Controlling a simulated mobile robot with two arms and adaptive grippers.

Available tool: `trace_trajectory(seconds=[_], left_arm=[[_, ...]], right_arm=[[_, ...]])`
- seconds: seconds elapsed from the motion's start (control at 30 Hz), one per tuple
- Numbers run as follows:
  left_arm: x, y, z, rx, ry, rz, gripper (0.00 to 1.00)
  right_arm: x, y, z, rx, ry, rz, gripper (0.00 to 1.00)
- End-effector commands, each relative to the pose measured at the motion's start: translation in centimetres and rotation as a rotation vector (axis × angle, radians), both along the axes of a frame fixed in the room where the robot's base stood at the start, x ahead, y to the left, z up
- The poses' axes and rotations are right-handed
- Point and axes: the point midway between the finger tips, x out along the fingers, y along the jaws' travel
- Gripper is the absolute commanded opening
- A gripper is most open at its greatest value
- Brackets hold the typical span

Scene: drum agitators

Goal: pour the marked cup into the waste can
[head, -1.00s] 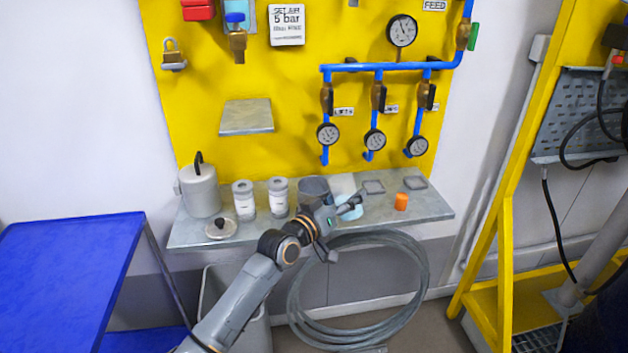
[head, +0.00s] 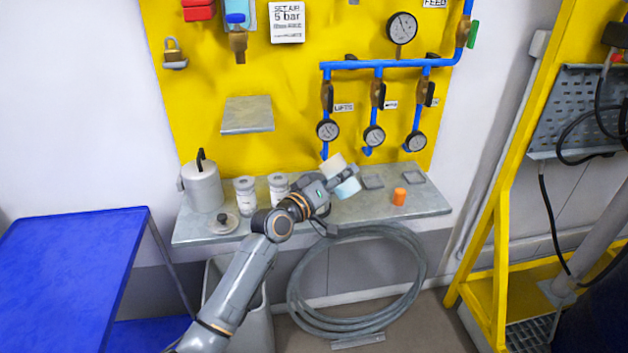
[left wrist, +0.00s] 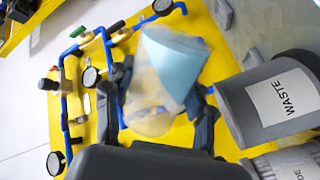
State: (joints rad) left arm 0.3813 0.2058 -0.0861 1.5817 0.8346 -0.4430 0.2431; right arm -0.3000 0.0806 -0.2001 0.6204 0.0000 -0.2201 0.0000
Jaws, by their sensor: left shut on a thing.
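The cup (left wrist: 150,95) is clear or whitish with a light blue part, which may be liquid or a band. My left gripper (left wrist: 158,112) is shut on it, with dark fingers on both sides. In the head view the cup (head: 348,187) is above the shelf, beyond my left gripper (head: 328,198), and looks tilted. The waste can (left wrist: 285,97) is dark grey with a WASTE label, just right of the cup in the left wrist view and apart from it there. My right gripper is not in view.
Two labelled jars (head: 245,190), a grey pot (head: 201,188) and a knobbed lid (head: 222,224) stand on the shelf (head: 430,201) at left. An orange piece (head: 399,196) and flat square frames (head: 373,181) are at right. A coiled hose (head: 415,285) hangs below.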

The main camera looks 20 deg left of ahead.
Motion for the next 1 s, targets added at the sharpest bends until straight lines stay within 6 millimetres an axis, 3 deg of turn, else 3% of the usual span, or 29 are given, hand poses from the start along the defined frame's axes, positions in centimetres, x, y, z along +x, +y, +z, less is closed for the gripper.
trace_trajectory(seconds=[1.0], left_arm=[[-0.02, -0.03, -0.4, -0.131, 0.045, 0.001, 0.21]], right_arm=[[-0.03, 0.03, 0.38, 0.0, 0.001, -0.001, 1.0]])
